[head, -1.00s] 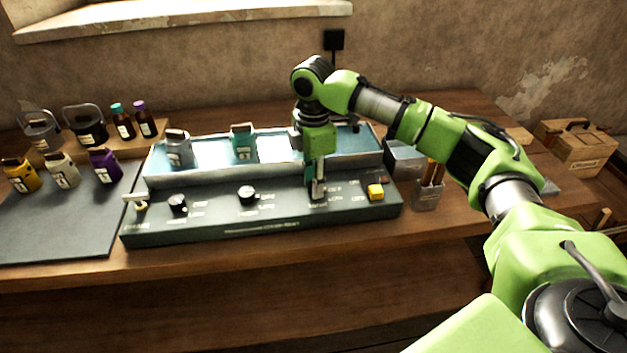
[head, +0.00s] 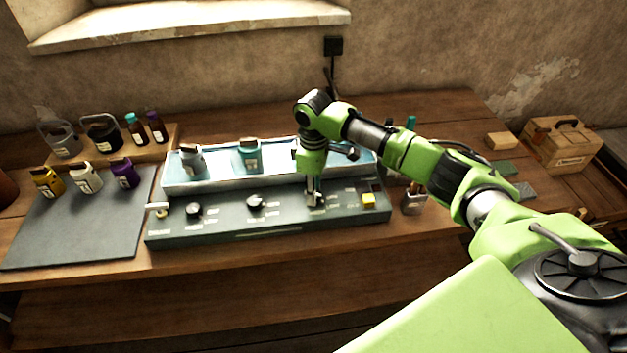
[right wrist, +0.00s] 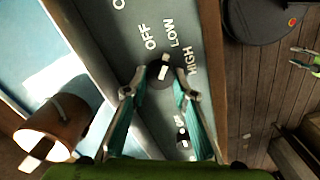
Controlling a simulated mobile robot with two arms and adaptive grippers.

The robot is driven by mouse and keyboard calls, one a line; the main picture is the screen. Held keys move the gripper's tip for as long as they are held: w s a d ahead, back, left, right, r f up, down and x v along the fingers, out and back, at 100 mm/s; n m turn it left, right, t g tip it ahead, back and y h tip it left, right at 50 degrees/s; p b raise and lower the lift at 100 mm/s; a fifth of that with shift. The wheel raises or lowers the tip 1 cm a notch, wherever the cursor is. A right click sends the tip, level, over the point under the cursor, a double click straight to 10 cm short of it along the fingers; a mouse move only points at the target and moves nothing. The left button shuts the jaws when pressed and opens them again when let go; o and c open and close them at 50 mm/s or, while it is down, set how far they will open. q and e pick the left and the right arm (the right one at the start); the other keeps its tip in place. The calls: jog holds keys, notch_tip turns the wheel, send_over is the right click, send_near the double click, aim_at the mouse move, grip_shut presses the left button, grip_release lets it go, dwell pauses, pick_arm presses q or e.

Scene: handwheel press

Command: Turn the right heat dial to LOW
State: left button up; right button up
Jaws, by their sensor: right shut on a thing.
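The dark control panel (head: 225,227) has three round dials in a row. The right heat dial (right wrist: 163,76) shows in the right wrist view, dark with a white pointer line, between my fingertips. Its labels read OFF, LOW and HIGH; the pointer line aims roughly at LOW. My right gripper (right wrist: 161,88) is shut on this dial from above. In the head view the right gripper (head: 314,197) hides most of the dial. The middle dial (head: 256,202) and left dial (head: 194,210) stand free. My left gripper is not in view.
A yellow button (head: 368,201) sits right of the gripped dial. Behind the panel, a water bath (head: 217,174) holds a grey can (head: 191,160) and a teal can (head: 249,156). A dark mat (head: 75,235) with several small jars lies left. A wooden box (head: 562,146) stands far right.

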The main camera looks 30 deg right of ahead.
jog(key=shift+m+p, duration=0.7)
jog(key=o, duration=1.1)
jog(key=shift+r, duration=0.15)
notch_tip(320, 180, up, 12)
jog(key=shift+f, duration=0.15)
